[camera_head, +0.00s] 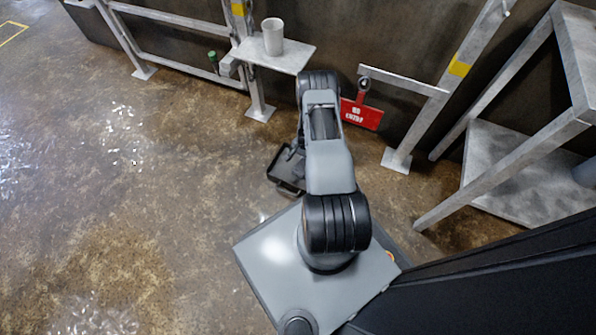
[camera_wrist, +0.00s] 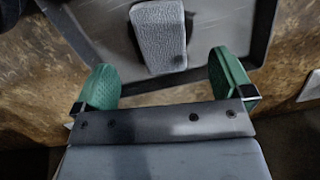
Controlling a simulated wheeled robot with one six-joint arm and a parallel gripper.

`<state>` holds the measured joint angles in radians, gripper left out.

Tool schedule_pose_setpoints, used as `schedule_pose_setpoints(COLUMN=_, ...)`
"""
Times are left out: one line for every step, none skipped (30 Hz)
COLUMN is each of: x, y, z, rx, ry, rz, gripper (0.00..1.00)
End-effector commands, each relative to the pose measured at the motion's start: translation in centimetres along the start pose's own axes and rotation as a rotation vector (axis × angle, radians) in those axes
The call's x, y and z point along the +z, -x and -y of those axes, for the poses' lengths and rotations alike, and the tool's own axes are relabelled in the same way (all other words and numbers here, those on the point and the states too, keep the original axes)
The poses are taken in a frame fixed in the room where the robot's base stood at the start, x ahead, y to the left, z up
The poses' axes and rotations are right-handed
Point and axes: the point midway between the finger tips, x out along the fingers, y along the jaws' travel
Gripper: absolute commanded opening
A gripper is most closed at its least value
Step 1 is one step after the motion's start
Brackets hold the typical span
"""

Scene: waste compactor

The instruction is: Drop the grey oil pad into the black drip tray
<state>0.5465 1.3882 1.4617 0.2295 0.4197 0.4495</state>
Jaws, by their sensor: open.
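The black drip tray (camera_head: 284,168) is on the floor just beyond my base, partly hidden by my arm. In the wrist view the tray (camera_wrist: 228,28) fills the upper middle. The grey oil pad (camera_wrist: 160,36), a pale textured block, shows within the tray's outline and appears to rest inside it, with dark shadow at its sides. My gripper (camera_wrist: 165,82) has its green fingers spread wide apart, at the tray's near edge. Nothing is between the fingers, and the pad is apart from both. The head view does not show the fingers or the pad clearly.
A pale cup (camera_head: 272,36) stands on a small shelf (camera_head: 290,55) on the metal railing. A red sign (camera_head: 361,114) hangs right of my arm. A green-topped bottle (camera_head: 213,61) is by the railing. A metal frame (camera_head: 530,165) stands at right. The floor at left is open.

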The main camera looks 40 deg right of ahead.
Motion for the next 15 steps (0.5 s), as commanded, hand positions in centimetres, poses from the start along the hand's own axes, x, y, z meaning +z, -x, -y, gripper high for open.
schedule_pose_setpoints(x=0.0, y=0.0, z=0.0, rx=0.000, ry=0.000, rz=0.000, gripper=0.98)
schedule_pose_setpoints(x=0.0, y=0.1, z=0.0, rx=0.000, ry=0.000, rz=0.000, gripper=0.98)
schedule_pose_setpoints(x=0.0, y=0.3, z=0.0, rx=0.000, ry=0.000, rz=0.000, gripper=0.98)
schedule_pose_setpoints(x=0.0, y=0.5, z=0.0, rx=0.000, ry=0.000, rz=0.000, gripper=0.98)
schedule_pose_setpoints(x=0.0, y=0.8, z=0.0, rx=0.000, ry=0.000, rz=-0.001, gripper=0.98)
schedule_pose_setpoints(x=0.0, y=1.3, z=0.0, rx=-0.001, ry=0.000, rz=-0.001, gripper=0.98)
schedule_pose_setpoints(x=0.0, y=1.8, z=0.1, rx=-0.001, ry=0.000, rz=-0.002, gripper=0.98)
schedule_pose_setpoints(x=0.0, y=2.4, z=0.1, rx=-0.002, ry=0.000, rz=-0.003, gripper=0.98)
schedule_pose_setpoints(x=0.0, y=3.1, z=0.1, rx=-0.002, ry=0.001, rz=-0.003, gripper=0.98)
schedule_pose_setpoints(x=0.0, y=3.8, z=0.1, rx=-0.002, ry=0.001, rz=-0.003, gripper=0.98)
schedule_pose_setpoints(x=0.0, y=4.4, z=0.1, rx=-0.002, ry=0.001, rz=-0.003, gripper=0.98)
schedule_pose_setpoints(x=0.0, y=5.3, z=0.1, rx=-0.002, ry=0.000, rz=-0.002, gripper=0.98)
schedule_pose_setpoints(x=0.0, y=6.0, z=0.1, rx=-0.002, ry=0.000, rz=-0.002, gripper=0.98)
schedule_pose_setpoints(x=0.0, y=6.6, z=0.1, rx=-0.002, ry=0.000, rz=-0.002, gripper=0.98)
schedule_pose_setpoints(x=0.0, y=7.4, z=0.0, rx=-0.001, ry=0.000, rz=-0.001, gripper=0.98)
